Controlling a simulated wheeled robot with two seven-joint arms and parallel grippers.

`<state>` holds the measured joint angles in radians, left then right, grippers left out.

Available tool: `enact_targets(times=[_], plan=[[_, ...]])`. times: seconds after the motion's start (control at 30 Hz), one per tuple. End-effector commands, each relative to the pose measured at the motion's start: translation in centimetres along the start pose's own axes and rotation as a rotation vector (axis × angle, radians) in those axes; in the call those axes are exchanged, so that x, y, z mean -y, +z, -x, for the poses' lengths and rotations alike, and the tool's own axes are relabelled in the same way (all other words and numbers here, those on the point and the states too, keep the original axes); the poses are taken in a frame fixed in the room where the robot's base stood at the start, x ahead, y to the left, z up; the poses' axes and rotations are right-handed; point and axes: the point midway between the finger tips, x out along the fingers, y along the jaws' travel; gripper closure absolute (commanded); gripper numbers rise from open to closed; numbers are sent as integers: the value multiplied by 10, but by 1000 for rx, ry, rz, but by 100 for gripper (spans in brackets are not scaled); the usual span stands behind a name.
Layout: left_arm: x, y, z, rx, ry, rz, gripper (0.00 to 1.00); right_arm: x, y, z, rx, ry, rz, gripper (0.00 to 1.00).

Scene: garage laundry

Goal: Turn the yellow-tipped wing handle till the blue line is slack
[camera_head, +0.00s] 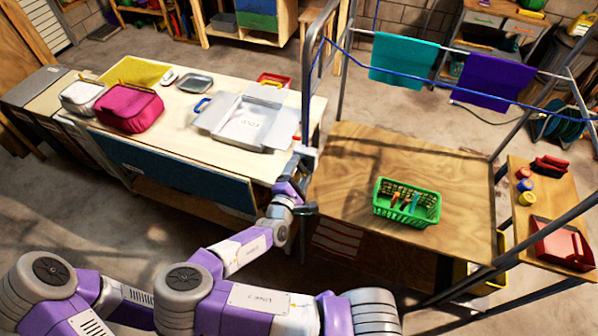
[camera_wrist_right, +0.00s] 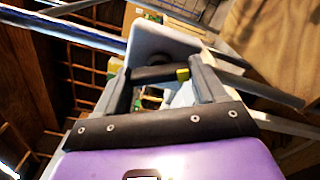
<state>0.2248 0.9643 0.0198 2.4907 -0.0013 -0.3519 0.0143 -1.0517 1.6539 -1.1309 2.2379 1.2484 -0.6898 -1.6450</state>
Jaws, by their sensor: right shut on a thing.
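The wing handle (camera_wrist_right: 152,75) shows in the right wrist view as a dark bar with a yellow tip (camera_wrist_right: 182,74), in front of a pale plate (camera_wrist_right: 160,45). My right gripper (camera_wrist_right: 163,82) has its two dark fingers on either side of the bar and is shut on it. In the head view my right gripper (camera_head: 302,162) is at the rack's left front post, and the handle is too small to make out. The blue line (camera_head: 455,89) crosses the rack in front of the towels, nearly straight with a slight sag. My left gripper is out of view.
A teal towel (camera_head: 404,63) and a purple towel (camera_head: 492,80) hang on the rack. A green basket (camera_head: 407,203) stands on the wooden board (camera_head: 340,190) below. A white table (camera_head: 180,128) with a pink bag (camera_head: 129,108) and trays is at left.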

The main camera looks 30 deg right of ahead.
Motion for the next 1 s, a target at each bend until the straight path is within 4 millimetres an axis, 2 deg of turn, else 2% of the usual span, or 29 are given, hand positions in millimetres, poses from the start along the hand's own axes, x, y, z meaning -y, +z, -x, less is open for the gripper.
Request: enact_targets(times=[0.2, 0.5, 1.0], plan=[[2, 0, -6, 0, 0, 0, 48, 1, 0, 0, 1, 1, 203, 60], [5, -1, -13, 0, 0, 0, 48, 1, 0, 0, 1, 0, 420, 60], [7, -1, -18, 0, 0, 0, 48, 0, 0, 0, 0, -1, 555, 60]])
